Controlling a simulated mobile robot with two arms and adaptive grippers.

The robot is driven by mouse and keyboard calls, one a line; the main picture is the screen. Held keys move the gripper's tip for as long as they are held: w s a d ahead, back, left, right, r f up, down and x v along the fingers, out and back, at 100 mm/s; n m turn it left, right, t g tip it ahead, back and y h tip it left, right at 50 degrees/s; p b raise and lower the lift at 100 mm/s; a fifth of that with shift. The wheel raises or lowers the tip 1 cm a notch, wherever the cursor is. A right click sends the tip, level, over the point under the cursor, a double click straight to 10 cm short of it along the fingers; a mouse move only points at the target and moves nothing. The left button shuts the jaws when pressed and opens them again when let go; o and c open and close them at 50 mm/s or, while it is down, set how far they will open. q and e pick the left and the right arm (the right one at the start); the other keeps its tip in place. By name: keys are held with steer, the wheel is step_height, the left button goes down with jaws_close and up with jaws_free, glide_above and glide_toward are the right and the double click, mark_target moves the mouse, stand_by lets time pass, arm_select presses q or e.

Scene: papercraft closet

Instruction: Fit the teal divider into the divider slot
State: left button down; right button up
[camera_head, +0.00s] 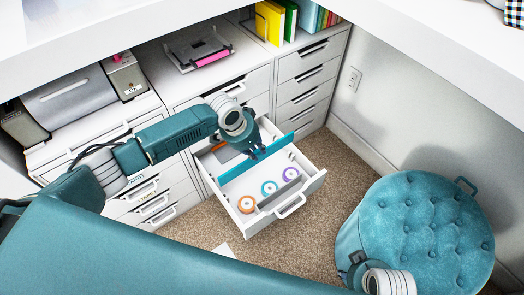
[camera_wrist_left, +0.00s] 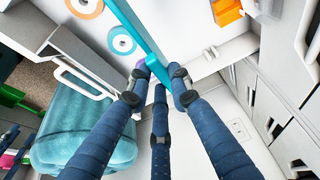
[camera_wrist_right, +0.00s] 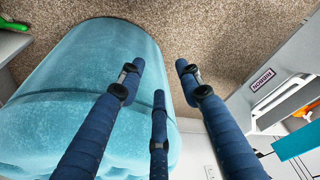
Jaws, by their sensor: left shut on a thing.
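The teal divider (camera_head: 272,148) is a long flat strip. My left gripper (camera_head: 255,154) is over the drawer and shut on the divider. In the left wrist view the divider (camera_wrist_left: 140,28) passes between the fingertips (camera_wrist_left: 160,70). The divider slot cannot be made out clearly, nor whether the divider is seated. My right gripper (camera_wrist_right: 158,66) is open and empty beside the teal stool, away from the drawer. Part of the divider (camera_wrist_right: 297,143) shows in the right wrist view.
Orange (camera_head: 246,204), teal (camera_head: 269,188) and purple (camera_head: 290,174) rolls lie in the drawer's front part, near a grey strip. Orange items sit behind the divider. The tufted teal stool (camera_head: 420,225) stands right. A white worktop (camera_head: 425,50) overhangs the cabinets.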

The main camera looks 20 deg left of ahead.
mark_target(258, 156)
arm_select(q)
steer(key=shift+s+d, duration=0.1)
steer(key=shift+d, duration=0.25)
arm_select(e)
steer(key=shift+s+d+f, duration=0.4)
steer(key=shift+d+f, duration=0.05)
steer(key=shift+f, duration=0.25)
steer(key=shift+f, duration=0.1)
